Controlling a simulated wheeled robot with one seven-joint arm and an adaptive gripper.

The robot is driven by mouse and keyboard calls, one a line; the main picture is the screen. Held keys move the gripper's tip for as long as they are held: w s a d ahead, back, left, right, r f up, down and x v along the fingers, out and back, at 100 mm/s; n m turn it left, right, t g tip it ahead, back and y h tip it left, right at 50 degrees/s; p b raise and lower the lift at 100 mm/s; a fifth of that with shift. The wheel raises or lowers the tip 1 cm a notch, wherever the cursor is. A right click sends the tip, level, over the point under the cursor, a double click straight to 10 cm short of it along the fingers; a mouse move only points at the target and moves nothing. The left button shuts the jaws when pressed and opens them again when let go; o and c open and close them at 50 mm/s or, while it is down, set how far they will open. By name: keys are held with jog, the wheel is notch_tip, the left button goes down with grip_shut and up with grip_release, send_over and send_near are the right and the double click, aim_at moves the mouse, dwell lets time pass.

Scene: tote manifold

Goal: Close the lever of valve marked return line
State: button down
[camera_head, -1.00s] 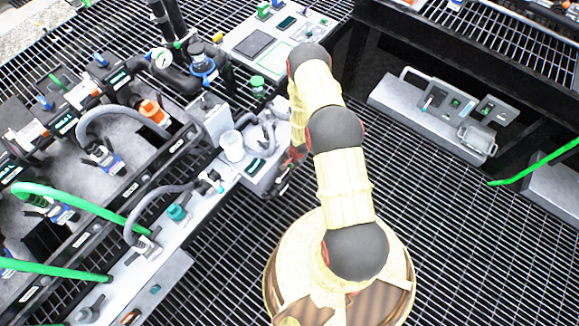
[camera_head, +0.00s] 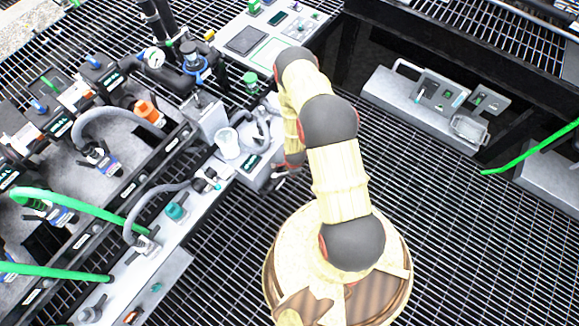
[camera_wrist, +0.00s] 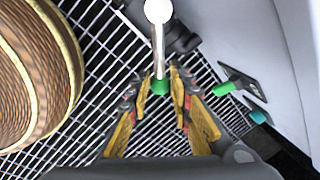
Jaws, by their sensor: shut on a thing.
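A valve lever (camera_wrist: 158,50) shows in the wrist view as a pale rod with a white ball end and a green part at its lower end. My gripper (camera_wrist: 168,82) has its yellow-padded fingers on either side of the lever's green end and is shut on it. In the head view my gripper (camera_head: 288,171) is low beside the right end of the grey manifold bench (camera_head: 205,200), partly hidden by my arm. A dark label plate (camera_head: 252,162) sits on the bench nearby; its words are too small to read.
A white cup (camera_head: 227,143) and a teal knob (camera_head: 176,211) stand on the bench. Green hoses (camera_head: 70,203) run at left. A grey panel unit (camera_head: 425,105) stands at right. Open grating floor (camera_head: 470,240) lies right of my base.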

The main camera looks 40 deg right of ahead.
jog(key=s+a+m+g+h, duration=0.1)
jog(key=s+a+m, duration=0.3)
jog(key=m, duration=0.6)
jog(key=shift+s+a, duration=0.2)
jog(key=shift+a, duration=0.4)
jog(key=c, duration=1.9)
grip_release()
jog(key=shift+a, duration=0.1)
jog(key=r, duration=0.4)
jog(key=a+r, duration=0.1)
jog(key=r, duration=0.3)
jog(key=a+r, duration=0.1)
jog(key=r, duration=0.2)
jog(key=shift+s+r, duration=0.4)
